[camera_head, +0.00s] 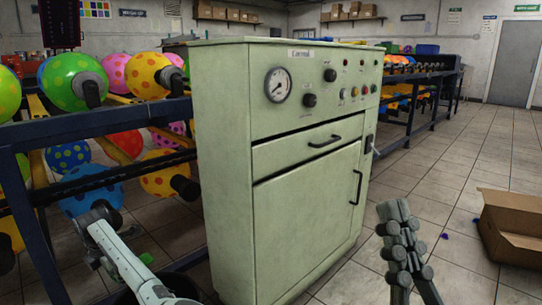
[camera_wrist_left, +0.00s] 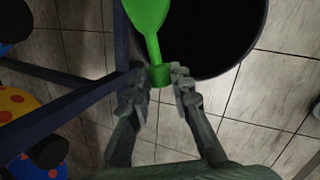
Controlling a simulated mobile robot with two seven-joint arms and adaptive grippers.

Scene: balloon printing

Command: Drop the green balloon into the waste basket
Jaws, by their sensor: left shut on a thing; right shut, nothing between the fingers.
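The green balloon (camera_wrist_left: 147,18) is limp and plain green in the left wrist view, its neck pointing toward my fingers. My left gripper (camera_wrist_left: 158,82) is shut on the balloon's neck end. The dark, round waste basket (camera_wrist_left: 225,35) stands open below and beyond the fingers; the balloon overlaps the left part of its mouth. In the head view my left arm reaches down at lower left, with its fingers not clearly visible; a bit of green (camera_head: 146,258) shows beside it. My right gripper (camera_head: 398,235) is shut and empty, raised in front of the cabinet at right.
A pale green cabinet (camera_head: 305,195) with gauge and knobs stands in the middle. A blue metal rack (camera_head: 95,122) with several spotted balloons is at left, its bars close to my left gripper. A cardboard box (camera_head: 510,220) lies at right. Tiled floor is open between.

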